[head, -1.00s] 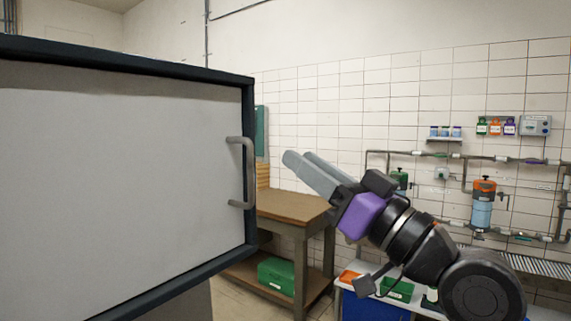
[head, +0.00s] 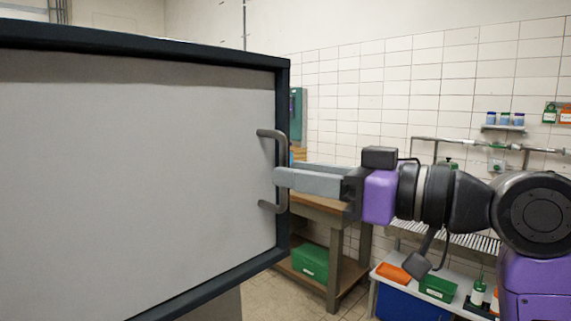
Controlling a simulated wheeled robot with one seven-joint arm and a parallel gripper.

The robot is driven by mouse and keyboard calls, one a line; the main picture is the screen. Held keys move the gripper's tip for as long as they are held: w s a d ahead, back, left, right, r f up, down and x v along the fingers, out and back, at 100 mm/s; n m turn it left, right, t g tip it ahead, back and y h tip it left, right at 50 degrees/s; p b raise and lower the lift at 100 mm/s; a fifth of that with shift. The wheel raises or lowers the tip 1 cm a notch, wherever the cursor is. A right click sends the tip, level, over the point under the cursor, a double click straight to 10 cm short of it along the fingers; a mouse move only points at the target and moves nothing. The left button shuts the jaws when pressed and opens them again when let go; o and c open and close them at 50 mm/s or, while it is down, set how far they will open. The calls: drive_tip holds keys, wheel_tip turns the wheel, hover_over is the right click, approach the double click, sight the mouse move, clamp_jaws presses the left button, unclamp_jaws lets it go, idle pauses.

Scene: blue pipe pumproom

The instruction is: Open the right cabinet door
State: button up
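A light grey cabinet door panel (head: 140,170) in a dark frame (head: 283,90) fills the left of the head view. A grey bar handle (head: 281,145) stands upright near its right edge. I see no gap that shows the door ajar. My gripper (head: 279,177) points left at the handle's middle. The near finger crosses in front of the bar, and the far finger seems to pass behind it. The near finger hides the bar's middle. I cannot tell whether the fingers are closed on it.
A wooden workbench (head: 318,208) with a green box (head: 311,262) on its lower shelf stands behind the gripper. A blue crate (head: 405,303) and an orange box (head: 394,272) are at lower right. Pipes (head: 450,144) run along the tiled wall.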

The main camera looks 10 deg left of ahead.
drive_tip(key=shift+x, duration=1.4)
clamp_jaws()
idle(0.4)
